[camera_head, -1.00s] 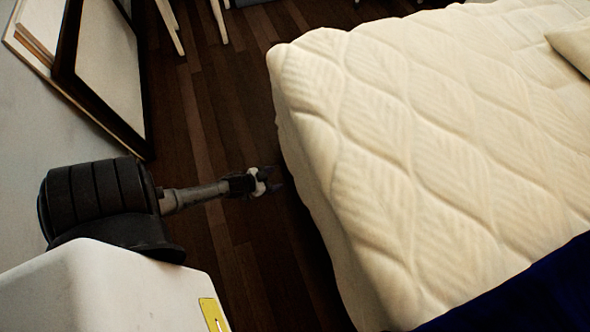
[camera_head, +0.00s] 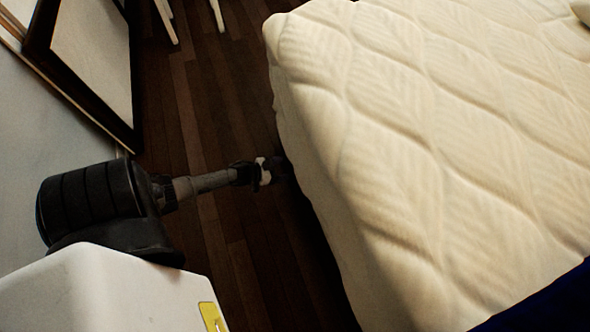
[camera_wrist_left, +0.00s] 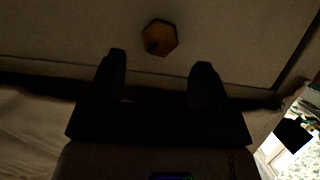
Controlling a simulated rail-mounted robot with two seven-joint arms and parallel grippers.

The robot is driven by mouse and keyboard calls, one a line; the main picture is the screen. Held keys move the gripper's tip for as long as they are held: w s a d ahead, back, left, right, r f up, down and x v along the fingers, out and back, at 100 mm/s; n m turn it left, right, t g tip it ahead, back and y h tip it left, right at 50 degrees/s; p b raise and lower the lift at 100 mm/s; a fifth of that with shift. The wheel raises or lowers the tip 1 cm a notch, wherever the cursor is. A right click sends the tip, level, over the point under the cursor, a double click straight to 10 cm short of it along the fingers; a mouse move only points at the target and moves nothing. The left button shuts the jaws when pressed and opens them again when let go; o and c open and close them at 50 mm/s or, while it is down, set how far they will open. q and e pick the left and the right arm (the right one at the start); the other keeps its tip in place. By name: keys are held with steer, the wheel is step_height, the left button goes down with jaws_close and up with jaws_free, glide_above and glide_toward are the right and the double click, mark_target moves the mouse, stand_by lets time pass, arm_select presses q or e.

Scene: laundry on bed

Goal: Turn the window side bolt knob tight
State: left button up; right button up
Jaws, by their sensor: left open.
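A brown, roughly hexagonal knob (camera_wrist_left: 159,37) sits on a dim, pale panel in the left wrist view. A dark patch shows at its lower left. It is hidden in the head view. My left gripper (camera_head: 276,169) is at the side of the bed, low over the floor, at the end of its outstretched arm. In the left wrist view the left gripper (camera_wrist_left: 158,70) is open and empty. Its two dark fingers point toward the panel, and the knob shows just beyond and between their tips. I cannot tell the exact distance. My right gripper is not in view.
The bed (camera_head: 420,130) with a cream quilted cover fills the right side. A strip of dark wooden floor (camera_head: 205,110) is clear on its left. Dark-framed panels (camera_head: 90,60) lean at the upper left. Pale furniture legs (camera_head: 166,20) stand at the top.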

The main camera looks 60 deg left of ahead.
mark_target(295, 167)
arm_select(q)
steer(key=b+x, duration=0.2)
steer(key=x, duration=0.3)
steer(key=shift+f, duration=0.1)
steer(key=shift+w+d+f+b, duration=0.1)
steer(key=shift+w+f+b, duration=0.05)
steer(key=shift+w+b, duration=0.35)
steer(key=shift+c, duration=0.2)
steer(key=c, duration=0.8)
steer(key=shift+c, duration=0.2)
